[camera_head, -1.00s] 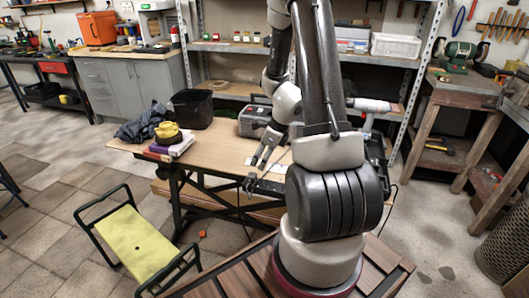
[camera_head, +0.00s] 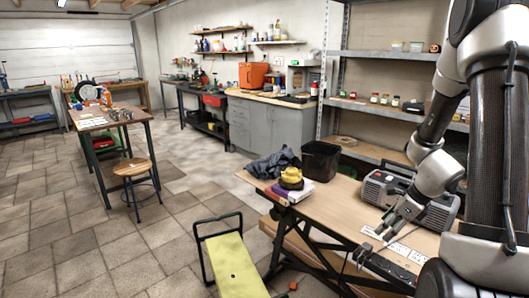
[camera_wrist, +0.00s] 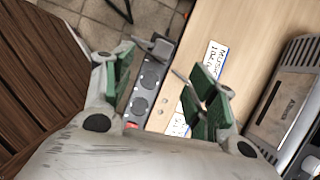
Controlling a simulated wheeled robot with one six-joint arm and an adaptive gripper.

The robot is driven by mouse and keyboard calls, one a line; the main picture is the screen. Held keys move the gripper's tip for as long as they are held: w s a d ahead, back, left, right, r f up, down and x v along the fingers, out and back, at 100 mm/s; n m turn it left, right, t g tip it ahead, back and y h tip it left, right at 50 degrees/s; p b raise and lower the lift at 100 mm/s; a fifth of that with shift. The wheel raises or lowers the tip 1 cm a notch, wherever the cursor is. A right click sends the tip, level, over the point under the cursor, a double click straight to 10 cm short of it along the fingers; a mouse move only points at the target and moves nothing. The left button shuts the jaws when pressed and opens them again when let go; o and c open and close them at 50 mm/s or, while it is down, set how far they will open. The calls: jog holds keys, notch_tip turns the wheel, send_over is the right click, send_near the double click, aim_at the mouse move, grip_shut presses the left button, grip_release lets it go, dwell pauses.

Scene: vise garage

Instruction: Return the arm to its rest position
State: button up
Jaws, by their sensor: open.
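My gripper (camera_head: 385,225) hangs over the wooden workbench (camera_head: 345,200), at the left of a grey case (camera_head: 442,214). In the wrist view its green-padded fingers (camera_wrist: 160,88) are wide apart, with nothing held between them. My arm is bent and reaches down from the right side of the head view. Its lower part is cut off by the picture edge.
A black bin (camera_head: 320,161), a dark cloth (camera_head: 273,163) and a yellow object (camera_head: 291,177) on a book stand at the bench's far left. A yellow-topped step (camera_head: 232,266) stands on the floor. Metal shelving (camera_head: 375,56) rises behind the bench. Open floor lies to the left.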

jog(key=s+a+r+n+h, duration=0.1)
jog(key=s+a+r+n, duration=0.3)
jog(key=s+r+n, duration=0.5)
jog(key=s+a+r+n+t+h, duration=0.1)
jog(key=s+a+r+n, duration=0.3)
jog(key=s+r+n, duration=0.6)
notch_tip(320, 180, up, 7)
jog(key=n+h, duration=0.1)
jog(key=n, duration=0.7)
jog(key=shift+s, duration=0.2)
jog(key=shift+d, duration=0.1)
